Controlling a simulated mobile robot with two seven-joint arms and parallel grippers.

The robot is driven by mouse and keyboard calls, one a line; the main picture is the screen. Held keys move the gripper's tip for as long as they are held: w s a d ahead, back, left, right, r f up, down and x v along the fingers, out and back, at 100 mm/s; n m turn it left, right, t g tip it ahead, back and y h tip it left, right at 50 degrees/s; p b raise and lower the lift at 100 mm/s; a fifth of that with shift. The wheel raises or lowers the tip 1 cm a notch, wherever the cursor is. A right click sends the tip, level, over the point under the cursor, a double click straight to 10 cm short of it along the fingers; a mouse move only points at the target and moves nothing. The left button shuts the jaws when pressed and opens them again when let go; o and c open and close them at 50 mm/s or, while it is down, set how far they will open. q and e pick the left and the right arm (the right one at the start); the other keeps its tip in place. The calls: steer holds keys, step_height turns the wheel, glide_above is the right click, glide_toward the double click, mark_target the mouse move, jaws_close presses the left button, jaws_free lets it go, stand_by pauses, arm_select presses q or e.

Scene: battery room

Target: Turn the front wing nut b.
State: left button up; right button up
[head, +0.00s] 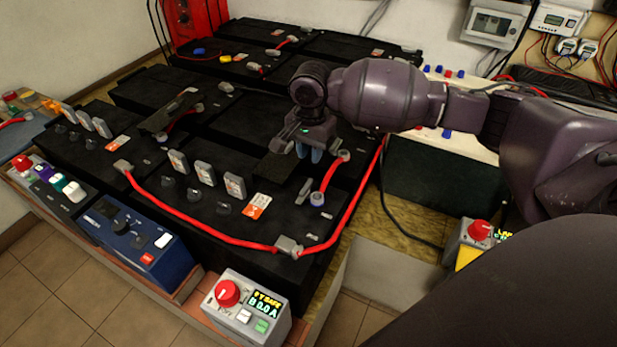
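My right gripper (309,153) points down over the black batteries at the centre right. Its two blue-grey fingertips show a narrow gap, with nothing seen between them. No letter b is readable, so I cannot tell which fastener is wing nut b. My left gripper is not in view.
A long red cable (205,236) crosses the front battery to a grey clamp (288,246). Several grey upright caps (204,173) stand on it. A grey box with a red knob (228,292) sits in front; another red-knobbed box (480,230) is at right. Tiled floor is free at lower left.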

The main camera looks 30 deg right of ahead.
mark_target(310, 180)
step_height(310, 180, down, 8)
steer(key=shift+r+b, duration=0.2)
steer(key=shift+b, duration=0.9)
steer(key=shift+f, duration=0.7)
steer(key=shift+r, duration=0.1)
jaws_close()
